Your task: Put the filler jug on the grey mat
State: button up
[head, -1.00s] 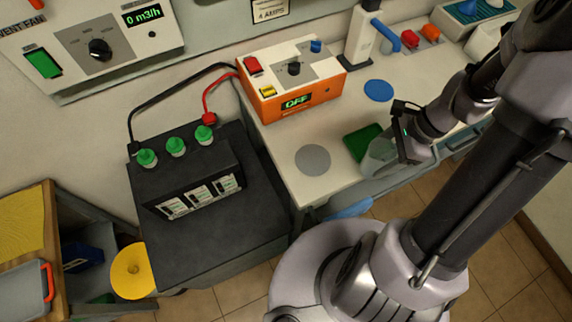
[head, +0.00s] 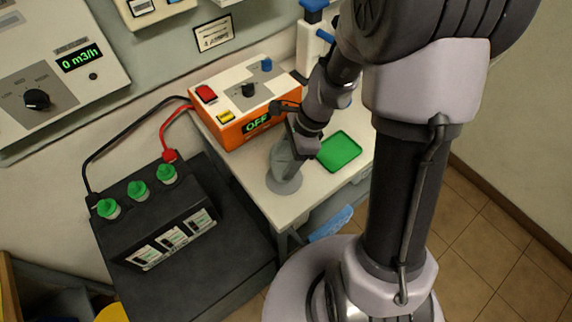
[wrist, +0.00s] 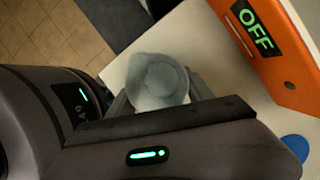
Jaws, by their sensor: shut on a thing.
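The filler jug (head: 284,160) is translucent grey, and my gripper (head: 294,145) is shut on it. The jug is upright over the round grey mat (head: 285,186) on the white bench. The mat's edge shows around the jug's lower part; I cannot tell whether the base touches it. In the wrist view the jug (wrist: 158,80) is seen from above between the fingers of my gripper (wrist: 160,100), and it hides the mat.
An orange charger (head: 236,110) reading OFF stands just behind the jug. A green square mat (head: 339,151) lies to the right. A black battery (head: 160,215) with green caps stands to the left, with red and black cables.

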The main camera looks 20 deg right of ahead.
notch_tip(320, 180, down, 2)
jog(key=shift+f+b, duration=0.2)
jog(key=shift+b, duration=0.1)
jog(key=shift+f, duration=0.15)
jog(key=o, duration=1.6)
